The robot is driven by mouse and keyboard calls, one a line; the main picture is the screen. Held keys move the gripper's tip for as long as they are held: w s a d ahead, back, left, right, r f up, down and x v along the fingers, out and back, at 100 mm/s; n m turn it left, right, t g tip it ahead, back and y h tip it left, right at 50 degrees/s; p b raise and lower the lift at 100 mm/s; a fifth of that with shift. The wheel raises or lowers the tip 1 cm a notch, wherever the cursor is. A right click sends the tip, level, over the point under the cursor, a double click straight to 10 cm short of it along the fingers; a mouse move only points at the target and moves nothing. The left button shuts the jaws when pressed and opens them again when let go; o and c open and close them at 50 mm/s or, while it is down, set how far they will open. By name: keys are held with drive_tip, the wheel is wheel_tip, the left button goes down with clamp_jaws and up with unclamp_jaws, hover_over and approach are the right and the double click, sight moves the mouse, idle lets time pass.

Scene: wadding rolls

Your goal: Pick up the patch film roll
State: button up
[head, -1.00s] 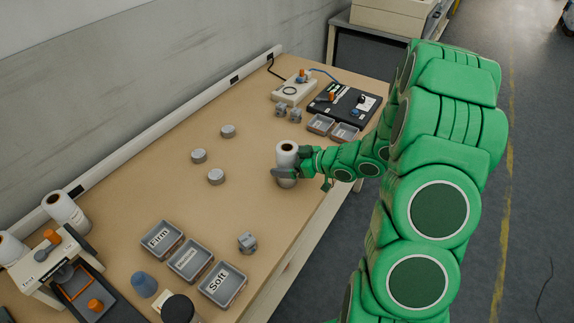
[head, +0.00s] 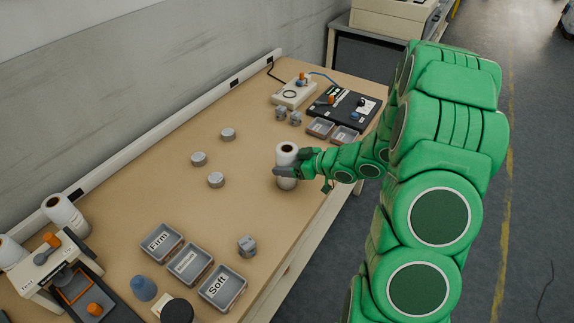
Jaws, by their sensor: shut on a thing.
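The patch film roll (head: 287,153) is a white cylinder with a dark hollow core. It stands upright at the right part of the bench. My gripper (head: 285,171) is shut on its middle, reaching in from the right. The roll shows above and below the fingers. Whether its base touches the bench is hard to tell. Part of the far finger is hidden by the roll.
Several grey discs (head: 216,180) lie left of the roll. White rolls (head: 64,213) stand at the left. A black device (head: 345,106) and small trays (head: 320,128) lie behind.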

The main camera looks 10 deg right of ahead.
sight(286, 148)
drive_tip(key=shift+r, duration=4.6)
drive_tip(key=shift+a, duration=0.1)
drive_tip(key=a+r+n+g+y, duration=0.1)
drive_tip(key=a+r+n, duration=0.15)
drive_tip(key=a, duration=3.25)
drive_tip(key=s+a+g, duration=0.1)
drive_tip(key=s+a, duration=0.6)
drive_tip(key=a, duration=0.4)
drive_tip(key=shift+y, duration=0.3)
drive_tip(key=shift+w+a+f, duration=1.5)
drive_tip(key=shift+w+f, duration=0.35)
drive_tip(key=shift+f, duration=0.2)
drive_tip(key=shift+w+a+f, duration=1.5)
drive_tip(key=shift+w+f, duration=0.4)
drive_tip(key=shift+f, duration=0.1)
drive_tip(key=shift+w+a+f, duration=1.5)
drive_tip(key=shift+w+f, duration=0.35)
drive_tip(key=shift+f, duration=0.2)
